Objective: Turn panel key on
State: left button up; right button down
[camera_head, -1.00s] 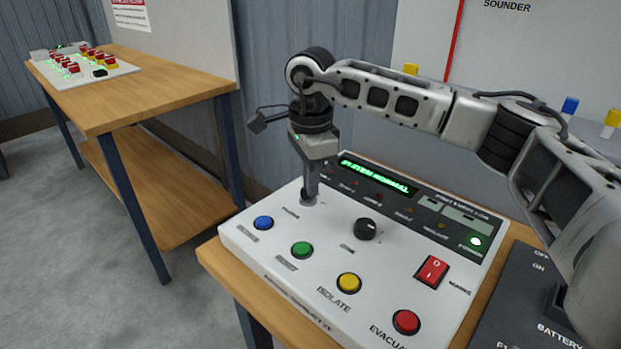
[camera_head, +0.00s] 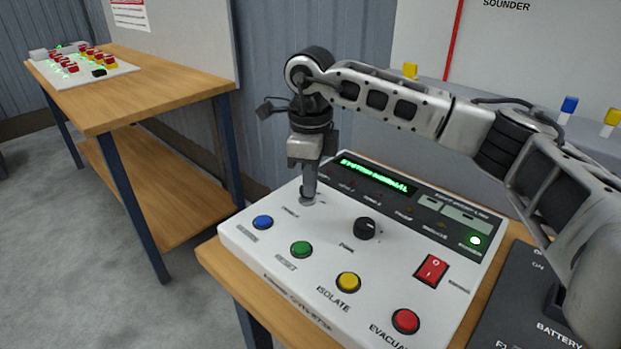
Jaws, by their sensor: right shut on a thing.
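The white control panel (camera_head: 330,260) lies on a wooden table, with a lit green text display (camera_head: 376,174) along its back edge. My right gripper (camera_head: 307,197) points down at the panel's back left, shut on the panel key. The fingers hide most of the key; only its round base (camera_head: 306,203) shows at the fingertips. My left gripper is not in view.
On the panel are a black knob (camera_head: 365,229), a red rocker switch (camera_head: 432,270), and blue (camera_head: 262,222), green (camera_head: 301,250), yellow (camera_head: 348,282) and red (camera_head: 405,321) buttons. A dark battery box (camera_head: 520,310) sits at right. Another table (camera_head: 150,90) stands at left.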

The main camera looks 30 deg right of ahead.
dwell(0.3)
jog(key=c, duration=1.6)
grip_release()
notch_tip(320, 180, up, 16)
jog(key=shift+p, duration=0.45)
